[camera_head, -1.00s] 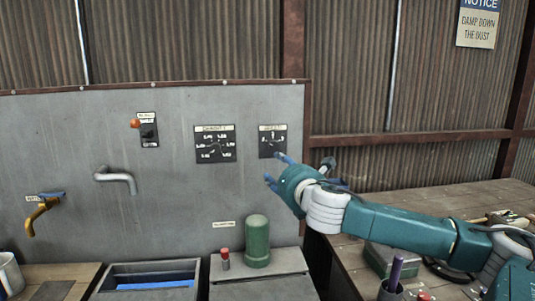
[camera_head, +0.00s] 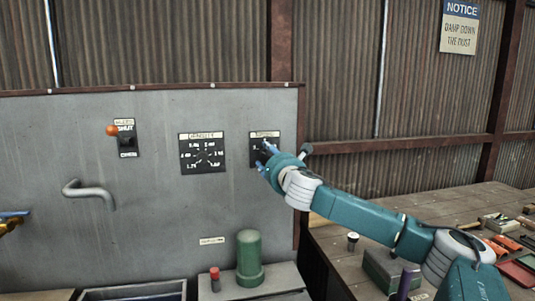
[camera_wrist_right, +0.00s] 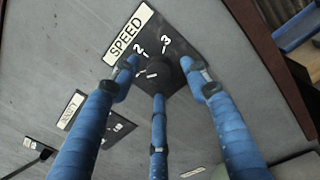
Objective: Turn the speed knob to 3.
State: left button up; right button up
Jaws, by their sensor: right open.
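The speed dial (camera_head: 257,148) is a small black plate at the right end of the grey panel, partly hidden by my right gripper (camera_head: 269,156). In the right wrist view its white SPEED label (camera_wrist_right: 129,34) and the marks 2 and 3 show on the black plate (camera_wrist_right: 178,42). The dark knob sits low on the plate among the blue fingers of my right gripper (camera_wrist_right: 160,78). The fingers are spread around the knob; I cannot tell whether any touches it. The knob's pointer setting is not clear.
The density dial (camera_head: 203,153) is left of the speed dial. Further left are a black switch plate (camera_head: 126,138) and a grey bent handle (camera_head: 88,191). A green cylinder (camera_head: 249,259) and a red-topped piece (camera_head: 215,279) stand below. A cluttered wooden bench (camera_head: 450,210) lies right.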

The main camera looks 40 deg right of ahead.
jog(key=shift+w+d+r, duration=0.15)
jog(key=shift+w+d, duration=0.05)
jog(key=shift+w, duration=0.2)
jog(key=c, duration=1.2)
pick_arm(q)
jog(key=shift+w+r, duration=0.15)
jog(key=shift+w, duration=0.05)
pick_arm(e)
jog(key=shift+o, duration=0.2)
pick_arm(q)
jog(key=shift+w, duration=0.1)
